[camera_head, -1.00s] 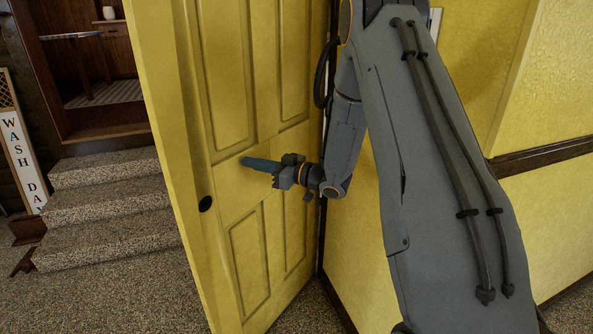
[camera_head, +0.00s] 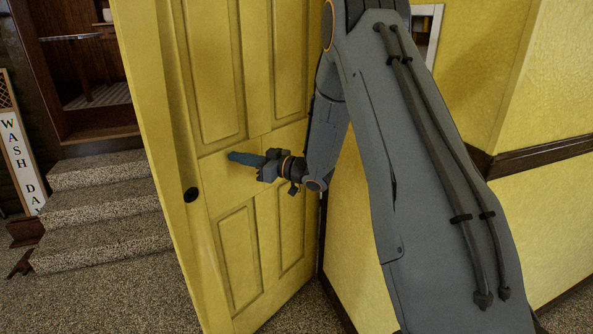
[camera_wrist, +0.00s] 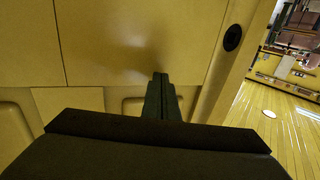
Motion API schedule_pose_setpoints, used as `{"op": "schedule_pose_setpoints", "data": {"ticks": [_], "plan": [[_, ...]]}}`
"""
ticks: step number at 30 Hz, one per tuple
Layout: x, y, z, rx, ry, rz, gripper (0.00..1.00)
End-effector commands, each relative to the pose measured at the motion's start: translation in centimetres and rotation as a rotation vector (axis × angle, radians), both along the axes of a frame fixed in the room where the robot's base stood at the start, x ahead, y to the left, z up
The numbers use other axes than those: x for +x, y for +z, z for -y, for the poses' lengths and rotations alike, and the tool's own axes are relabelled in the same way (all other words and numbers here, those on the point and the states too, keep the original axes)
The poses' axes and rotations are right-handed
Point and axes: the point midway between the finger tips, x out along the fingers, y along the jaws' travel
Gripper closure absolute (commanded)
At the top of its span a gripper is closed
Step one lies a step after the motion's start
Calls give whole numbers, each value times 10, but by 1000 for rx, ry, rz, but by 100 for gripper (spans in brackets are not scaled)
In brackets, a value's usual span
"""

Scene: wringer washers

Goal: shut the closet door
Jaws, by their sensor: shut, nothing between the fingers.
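The closet door (camera_head: 222,215) is a yellow panelled door standing ajar, its dark round knob (camera_head: 191,194) near its left edge. Its right edge is by the yellow wall, partly hidden behind my arm. My gripper (camera_head: 232,156) is shut and empty, its fingers pointing left at the middle of the door face, right of and above the knob. In the wrist view the shut fingers (camera_wrist: 161,85) are close to the door face (camera_wrist: 120,40), with a soft shadow there; I cannot tell whether they touch. The knob (camera_wrist: 232,37) shows to their upper right.
Carpeted steps (camera_head: 105,205) rise at the left beyond the door, with a "WASH DAY" sign (camera_head: 22,150) beside them. The yellow wall (camera_head: 350,270) with a dark rail is close on the right. Speckled carpet (camera_head: 110,290) at the lower left is clear.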

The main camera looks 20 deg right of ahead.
Motion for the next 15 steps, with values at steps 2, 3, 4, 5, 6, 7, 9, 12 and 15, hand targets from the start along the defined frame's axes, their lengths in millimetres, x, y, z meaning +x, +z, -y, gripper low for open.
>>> {"op": "schedule_pose_setpoints", "data": {"ticks": [2,3,4,5,6,7,9,12,15], "plan": [[7,-1,-5,0,2,3,100],[11,-1,-7,0,2,3,100],[13,-1,-9,0,3,1,100],[16,-1,-11,0,3,1,100],[19,-1,-13,-1,3,2,100],[22,-1,-14,-1,3,2,100],[27,-1,-18,-1,3,2,100],[33,-1,-21,0,2,1,100],[34,0,-22,0,1,0,100]]}}
